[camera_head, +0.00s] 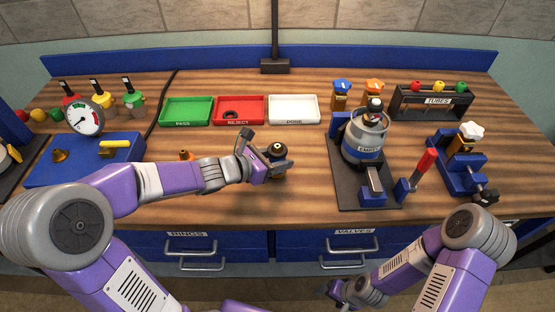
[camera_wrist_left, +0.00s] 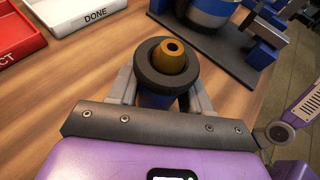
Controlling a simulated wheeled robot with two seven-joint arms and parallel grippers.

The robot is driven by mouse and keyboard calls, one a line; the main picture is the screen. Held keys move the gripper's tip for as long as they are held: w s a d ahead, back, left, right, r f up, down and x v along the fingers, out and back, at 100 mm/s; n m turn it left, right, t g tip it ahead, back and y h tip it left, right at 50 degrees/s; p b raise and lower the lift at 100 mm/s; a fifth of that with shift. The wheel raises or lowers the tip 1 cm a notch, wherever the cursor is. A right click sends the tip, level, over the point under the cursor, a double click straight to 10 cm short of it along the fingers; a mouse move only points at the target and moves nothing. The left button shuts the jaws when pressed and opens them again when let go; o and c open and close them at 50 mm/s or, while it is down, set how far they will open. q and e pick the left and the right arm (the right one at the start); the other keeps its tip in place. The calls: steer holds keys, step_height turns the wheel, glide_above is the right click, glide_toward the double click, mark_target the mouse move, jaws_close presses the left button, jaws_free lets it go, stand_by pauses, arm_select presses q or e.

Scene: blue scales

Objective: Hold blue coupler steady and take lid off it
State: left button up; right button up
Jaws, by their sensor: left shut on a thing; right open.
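The blue coupler (camera_wrist_left: 155,100) stands upright on the wooden bench between the fingers of my left gripper (camera_wrist_left: 162,92). Only a little of its blue body shows in the left wrist view. A thick black ring with a brass, holed nozzle (camera_wrist_left: 173,54) sits on top of it; I cannot tell which part is the lid. In the head view the brass and black top (camera_head: 277,150) shows beside my left gripper (camera_head: 268,162), which is shut on the coupler. My right gripper (camera_head: 338,290) is open and empty, low in front of the drawers, away from the coupler.
Green (camera_head: 186,111), red (camera_head: 238,110) and white (camera_head: 294,109) trays lie behind the coupler. A gas canister (camera_head: 363,143) on a dark stand is to its right, with a red-handled lever (camera_head: 424,166) beyond. A blue gauge board (camera_head: 85,165) is at left.

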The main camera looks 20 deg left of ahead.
mark_target(277, 146)
arm_select(q)
step_height(277, 146, up, 9)
steer(key=p, duration=0.4)
steer(key=shift+f+p, duration=0.1)
steer(key=shift+p, duration=0.2)
steer(key=o, duration=0.6)
jaws_close()
